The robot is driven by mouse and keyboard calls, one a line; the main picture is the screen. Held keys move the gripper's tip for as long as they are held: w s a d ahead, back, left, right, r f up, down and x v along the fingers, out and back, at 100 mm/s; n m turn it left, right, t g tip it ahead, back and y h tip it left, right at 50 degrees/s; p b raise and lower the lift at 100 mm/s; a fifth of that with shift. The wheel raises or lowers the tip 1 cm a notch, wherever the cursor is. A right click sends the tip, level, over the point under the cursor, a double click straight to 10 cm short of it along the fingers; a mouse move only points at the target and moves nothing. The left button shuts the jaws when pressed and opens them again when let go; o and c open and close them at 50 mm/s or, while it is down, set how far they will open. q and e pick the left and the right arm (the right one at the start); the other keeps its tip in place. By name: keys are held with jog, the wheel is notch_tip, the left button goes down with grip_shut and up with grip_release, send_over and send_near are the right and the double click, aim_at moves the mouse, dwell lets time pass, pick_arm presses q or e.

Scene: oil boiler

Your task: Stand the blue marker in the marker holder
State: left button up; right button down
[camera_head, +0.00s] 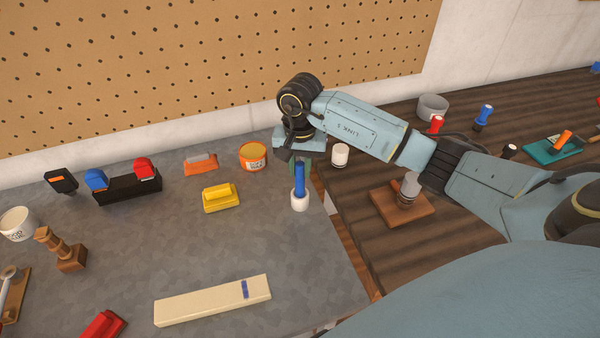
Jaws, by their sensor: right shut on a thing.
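The blue marker (300,176) is upright near the right edge of the grey table. My right gripper (299,160) points down over it and is shut on its upper part; the fingertips are partly hidden by the wrist and the marker. The marker's lower end meets a small white cup-like piece (300,202), which looks like the marker holder. I cannot tell how deep the marker sits in it, or whether the white piece rests on the table. My left gripper is out of view.
A white cup (340,154) stands just right of the gripper. A yellow block (221,197), an orange tin (253,156) and a cream bar (213,300) lie on the grey table. A wooden base (383,202) sits on the dark table. The grey table's middle is clear.

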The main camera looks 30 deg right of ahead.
aim_at(300, 181)
notch_tip(300, 181, down, 2)
jog(key=shift+f, duration=0.2)
jog(key=shift+f, duration=0.1)
jog(key=shift+f, duration=0.1)
jog(key=c, duration=1.3)
grip_release()
jog(key=shift+o, duration=0.2)
